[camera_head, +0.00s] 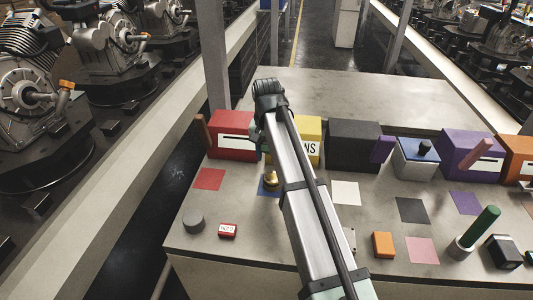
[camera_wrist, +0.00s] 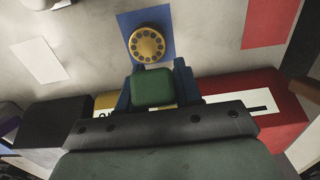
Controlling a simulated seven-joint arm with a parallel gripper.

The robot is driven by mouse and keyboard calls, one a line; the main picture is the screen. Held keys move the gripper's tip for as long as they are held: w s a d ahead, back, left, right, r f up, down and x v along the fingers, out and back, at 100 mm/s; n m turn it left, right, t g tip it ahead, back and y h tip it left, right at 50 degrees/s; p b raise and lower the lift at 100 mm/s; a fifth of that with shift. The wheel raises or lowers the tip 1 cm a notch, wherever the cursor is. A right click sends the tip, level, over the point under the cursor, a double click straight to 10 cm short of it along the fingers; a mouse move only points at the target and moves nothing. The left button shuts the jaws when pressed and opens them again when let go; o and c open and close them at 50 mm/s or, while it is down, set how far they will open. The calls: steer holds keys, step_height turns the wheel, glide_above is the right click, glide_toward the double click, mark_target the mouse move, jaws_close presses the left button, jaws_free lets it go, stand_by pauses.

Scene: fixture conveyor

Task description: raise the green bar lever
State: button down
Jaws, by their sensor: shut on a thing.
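My gripper (camera_wrist: 158,70) shows in the wrist view with its two blue fingers shut on a green block-shaped end, which I take to be the green bar lever (camera_wrist: 152,88). The lever is in front of the yellow box (camera_wrist: 104,101), which also shows in the head view (camera_head: 309,130), with black letters on a white label. In the head view my arm hides the fingers, most of the lever and part of the yellow box. The lever's tilt and its joint to the box cannot be told.
A red box (camera_head: 233,127) stands left of the yellow box, a black box (camera_head: 352,145) right. A brass dial (camera_wrist: 147,44) on a blue square lies close by. A green cylinder (camera_head: 482,227), orange block (camera_head: 383,244) and grey knob (camera_head: 194,223) stand on the front tabletop. Behind the boxes is bare.

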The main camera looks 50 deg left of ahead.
steer(key=shift+w+a+r+g+h, duration=0.25)
steer(key=shift+a+r+g+h, duration=0.05)
steer(key=shift+r+g+h, duration=0.1)
steer(key=c, duration=0.8)
jaws_free()
steer(key=shift+c, duration=0.2)
steer(key=shift+r, duration=0.1)
steer(key=shift+w+a+r, duration=0.15)
steer(key=shift+r, duration=1.7)
steer(key=shift+w+a+r, duration=0.1)
steer(key=shift+w+r, duration=0.05)
steer(key=shift+r, duration=1.65)
